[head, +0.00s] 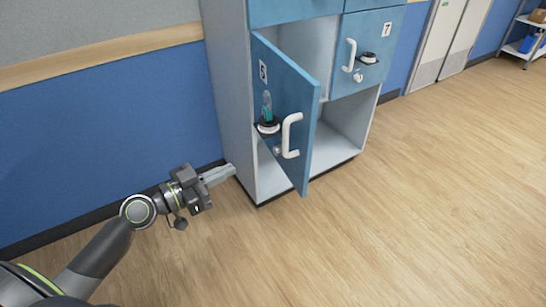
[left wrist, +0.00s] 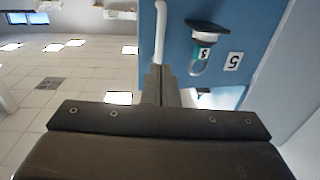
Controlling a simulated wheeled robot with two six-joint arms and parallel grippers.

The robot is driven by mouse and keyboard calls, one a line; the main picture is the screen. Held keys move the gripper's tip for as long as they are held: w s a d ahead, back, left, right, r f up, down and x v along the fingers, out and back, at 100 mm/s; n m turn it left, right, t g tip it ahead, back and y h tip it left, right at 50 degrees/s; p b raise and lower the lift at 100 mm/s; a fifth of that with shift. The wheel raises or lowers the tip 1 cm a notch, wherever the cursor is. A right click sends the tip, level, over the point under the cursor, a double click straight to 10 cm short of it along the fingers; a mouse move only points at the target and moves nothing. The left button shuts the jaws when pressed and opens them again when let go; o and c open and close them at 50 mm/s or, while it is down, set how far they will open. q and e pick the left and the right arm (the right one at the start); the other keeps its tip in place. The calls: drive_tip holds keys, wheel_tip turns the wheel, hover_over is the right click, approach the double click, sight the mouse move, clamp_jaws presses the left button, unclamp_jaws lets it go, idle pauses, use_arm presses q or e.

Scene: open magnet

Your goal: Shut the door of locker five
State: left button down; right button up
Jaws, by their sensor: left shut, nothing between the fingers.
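The door of locker five (head: 297,95) is blue, marked 5, and stands ajar, hinged at its left edge. It carries a white handle (head: 290,136), a small round lock below, and a black holder with a teal item (head: 267,112). The left wrist view shows the door (left wrist: 265,25) upside down, with its handle (left wrist: 160,32) and number plate (left wrist: 233,61). My left gripper (head: 232,170) is shut and empty, left of the door and low, near the cabinet's grey side. I cannot tell whether it touches anything. My right gripper is out of view.
The cabinet (head: 222,80) stands against a blue wall (head: 100,130). Locker seven's door (head: 375,35) is shut, with an open space below it. Wooden floor (head: 420,200) is clear in front. A shelf rack (head: 525,40) stands far right.

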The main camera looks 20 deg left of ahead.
use_arm(q)
drive_tip(key=p, duration=0.5)
approach(284, 144)
drive_tip(key=x, duration=0.5)
drive_tip(key=shift+w+r, duration=0.15)
drive_tip(key=shift+x, duration=0.8)
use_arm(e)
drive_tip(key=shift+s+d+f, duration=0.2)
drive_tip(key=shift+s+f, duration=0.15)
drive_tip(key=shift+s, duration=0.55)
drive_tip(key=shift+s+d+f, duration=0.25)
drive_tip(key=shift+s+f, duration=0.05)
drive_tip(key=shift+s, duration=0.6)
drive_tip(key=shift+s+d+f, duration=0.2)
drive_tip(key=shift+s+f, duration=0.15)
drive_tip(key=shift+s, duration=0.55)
use_arm(q)
drive_tip(key=shift+d, duration=0.1)
